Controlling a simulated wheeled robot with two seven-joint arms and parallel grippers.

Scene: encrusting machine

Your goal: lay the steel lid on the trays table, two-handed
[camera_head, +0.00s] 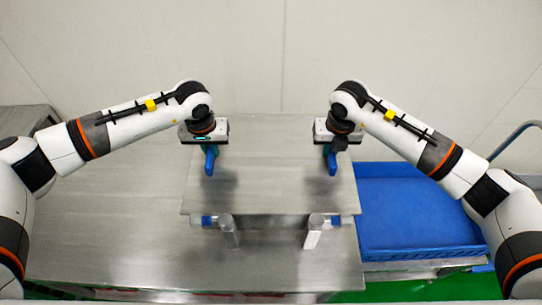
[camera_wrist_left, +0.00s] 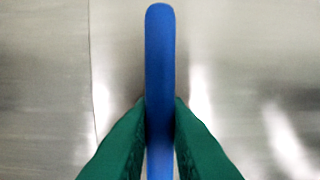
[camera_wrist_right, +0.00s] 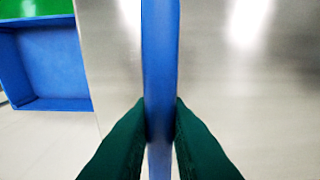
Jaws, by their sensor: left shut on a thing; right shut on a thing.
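The steel lid (camera_head: 270,190) is a flat grey plate with two upright blue handles. My left gripper (camera_head: 210,148) is shut on the left blue handle (camera_head: 210,163), which also shows between green fingers in the left wrist view (camera_wrist_left: 160,60). My right gripper (camera_head: 331,148) is shut on the right blue handle (camera_head: 332,164), also seen in the right wrist view (camera_wrist_right: 160,60). The lid looks roughly level over the steel trays table (camera_head: 110,235). Its underside is hidden, so I cannot tell whether it touches anything below.
A blue tray (camera_head: 415,205) stands right of the lid and also shows in the right wrist view (camera_wrist_right: 50,60). Two short metal posts (camera_head: 229,232) with blue pieces show at the lid's front edge. The table's left part is bare. A wall is behind.

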